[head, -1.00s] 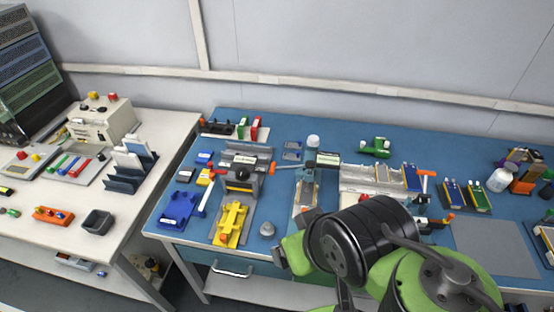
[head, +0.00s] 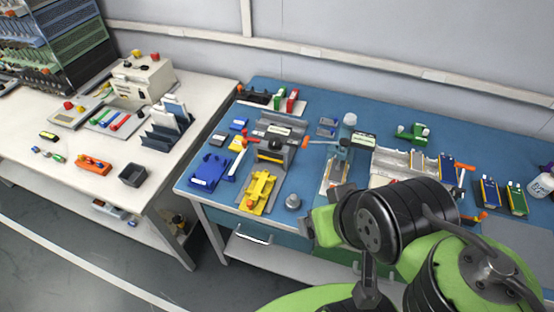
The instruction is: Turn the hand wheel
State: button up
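A grey press-like fixture (head: 270,155) stands on the left part of the blue bench, with a dark round knob (head: 276,144) on its front and orange-tipped levers at its sides. The knob may be the hand wheel; at this size I cannot tell for sure. My gripper (head: 308,228) shows only as small dark parts at the left end of my green and black arm, at the bench's front edge. It is to the right of and nearer than the fixture, apart from it. Its fingers are too small and hidden to judge their opening.
A yellow fixture (head: 260,192), a blue holder (head: 212,169) and a small grey dome (head: 293,201) lie along the bench's front left. A clamp stand (head: 338,162) rises behind my arm. A white table (head: 65,150) with trays stands left; open floor lies before it.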

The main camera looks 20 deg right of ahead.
aim_at(275, 144)
jog(key=i+j, duration=0.15)
jog(key=j, duration=0.15)
jog(key=i+j, duration=0.15)
jog(key=j, duration=0.2)
jog(key=i+j, duration=0.15)
jog(key=j, duration=0.15)
jog(key=i+j, duration=0.1)
jog(key=j, duration=0.2)
